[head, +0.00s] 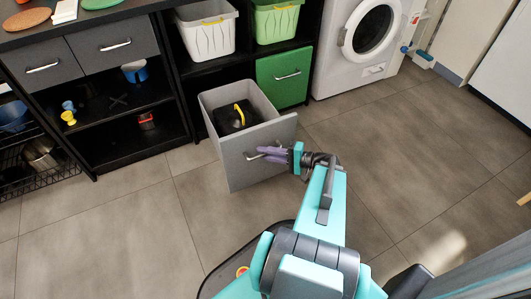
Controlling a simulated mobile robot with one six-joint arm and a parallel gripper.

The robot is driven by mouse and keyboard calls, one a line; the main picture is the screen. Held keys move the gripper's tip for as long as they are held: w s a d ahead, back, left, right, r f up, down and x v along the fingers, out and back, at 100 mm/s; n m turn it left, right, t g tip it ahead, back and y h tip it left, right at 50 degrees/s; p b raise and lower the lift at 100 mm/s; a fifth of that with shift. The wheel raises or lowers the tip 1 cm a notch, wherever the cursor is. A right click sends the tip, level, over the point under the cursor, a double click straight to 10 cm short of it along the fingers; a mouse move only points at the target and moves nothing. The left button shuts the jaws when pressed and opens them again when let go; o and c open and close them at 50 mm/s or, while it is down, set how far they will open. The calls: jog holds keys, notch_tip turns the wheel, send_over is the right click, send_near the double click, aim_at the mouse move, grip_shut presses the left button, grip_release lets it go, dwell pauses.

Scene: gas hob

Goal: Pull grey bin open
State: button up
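The grey bin (240,172) is a drawer-like box standing well out from the black shelf unit, its open top showing. A black object with a yellow handle (240,113) lies inside it. The bin's pale bar handle (251,157) is on its front panel. My gripper (264,153), with purple fingers, is at this handle from the right and looks closed on it. The fingers hide part of the handle.
A green drawer (287,77) is shut to the right of the bin, with white (207,35) and green (275,20) baskets above. A washing machine (362,45) stands at the back right. The tiled floor (130,220) around the bin is clear.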

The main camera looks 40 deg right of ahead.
jog(key=p+v, duration=0.3)
jog(key=v, duration=1)
jog(key=shift+s+d, duration=0.25)
jog(key=shift+d, duration=0.05)
dwell(0.3)
jog(key=shift+r, duration=0.1)
